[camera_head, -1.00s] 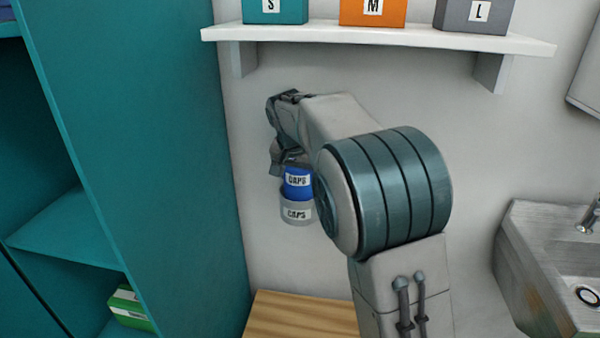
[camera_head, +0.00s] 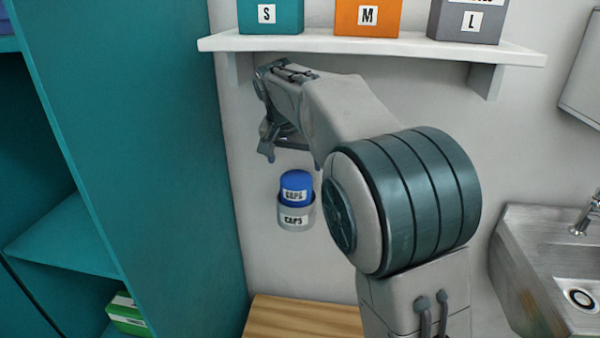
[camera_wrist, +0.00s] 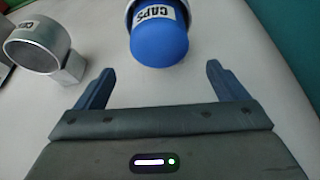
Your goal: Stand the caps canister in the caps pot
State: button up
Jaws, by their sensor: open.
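The blue caps canister (camera_head: 296,186) stands upright in the grey caps pot (camera_head: 296,217) on the wall, its lower part hidden by the pot. Both carry a CAPS label. In the wrist view the canister's rounded blue top (camera_wrist: 158,45) faces the camera, with part of the pot's rim (camera_wrist: 130,8) around it. My gripper (camera_head: 290,158) is open and empty above the canister, clear of it. In the wrist view its two fingers (camera_wrist: 155,88) are spread wide, with the canister beyond them.
A white shelf (camera_head: 380,45) with teal, orange and grey boxes is above my arm. A teal cabinet (camera_head: 150,150) stands left, a metal sink (camera_head: 540,260) right. A wooden surface (camera_head: 300,318) lies below. Another, empty-looking CAPS-style labelled holder (camera_wrist: 38,45) shows in the wrist view.

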jog(key=shift+s+r, duration=0.1)
jog(key=shift+r, duration=0.05)
jog(key=s+d+f+n+g+y, duration=0.1)
jog(key=s+d+f, duration=0.1)
jog(key=s+d, duration=0.45)
jog(key=s+d+f+n, duration=0.1)
jog(key=s+d+f, duration=0.15)
jog(key=s, duration=0.65)
jog(key=s+d+f+n, duration=0.1)
jog(key=s+f, duration=0.3)
jog(key=s, duration=0.4)
jog(key=s+d+f+n+g, duration=0.1)
jog(key=s+d+f, duration=0.2)
jog(key=s, duration=0.5)
jog(key=shift+s+f+y, duration=0.2)
jog(key=shift+f+y, duration=0.2)
jog(key=shift+f, duration=0.4)
